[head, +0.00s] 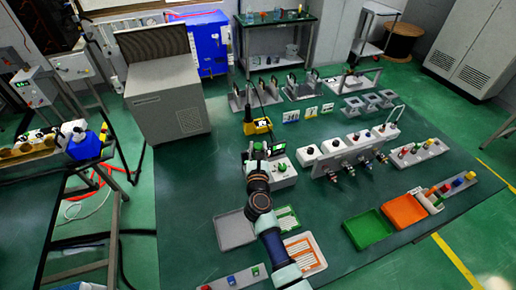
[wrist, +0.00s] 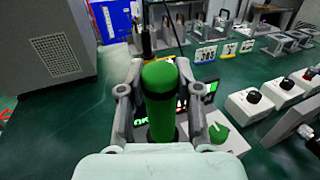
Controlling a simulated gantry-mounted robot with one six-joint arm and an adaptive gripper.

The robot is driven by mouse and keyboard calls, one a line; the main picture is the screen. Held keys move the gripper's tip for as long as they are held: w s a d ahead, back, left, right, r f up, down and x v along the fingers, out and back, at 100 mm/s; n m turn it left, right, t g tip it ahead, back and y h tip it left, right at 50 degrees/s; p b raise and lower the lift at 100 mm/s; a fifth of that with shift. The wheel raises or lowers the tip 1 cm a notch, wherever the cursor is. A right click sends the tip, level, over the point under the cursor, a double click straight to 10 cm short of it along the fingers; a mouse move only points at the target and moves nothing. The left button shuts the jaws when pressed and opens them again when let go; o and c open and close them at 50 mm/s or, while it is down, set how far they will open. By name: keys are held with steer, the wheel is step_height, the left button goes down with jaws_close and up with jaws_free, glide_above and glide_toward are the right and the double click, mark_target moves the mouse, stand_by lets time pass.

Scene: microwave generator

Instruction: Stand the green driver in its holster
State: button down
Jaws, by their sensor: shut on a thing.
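The green driver (wrist: 160,85) stands out between the two grey fingers of my gripper (wrist: 156,75) in the wrist view. The fingers are shut on it, one on each side. Its rounded green top faces the camera, and its lower end is hidden. In the head view my gripper (head: 257,150) is above the middle of the table, and I cannot make out the driver there. Three grey square-topped stands (head: 368,102) are at the back right, apart from my gripper. I cannot tell which fixture is the driver's holster.
A white box with a green knob (wrist: 217,133) and a lit display are close below my gripper. A yellow meter (head: 258,126) and several number cards (head: 310,112) lie behind. A grey cabinet (head: 166,95) stands left.

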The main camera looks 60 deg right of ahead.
stand_by(0.3)
steer(key=shift+f+b, duration=2.35)
steer(key=shift+f, duration=0.15)
steer(key=shift+f+b, duration=0.45)
steer(key=shift+b, duration=0.05)
steer(key=shift+f, duration=0.15)
steer(key=c, duration=0.7)
jaws_free()
steer(key=shift+f, duration=0.1)
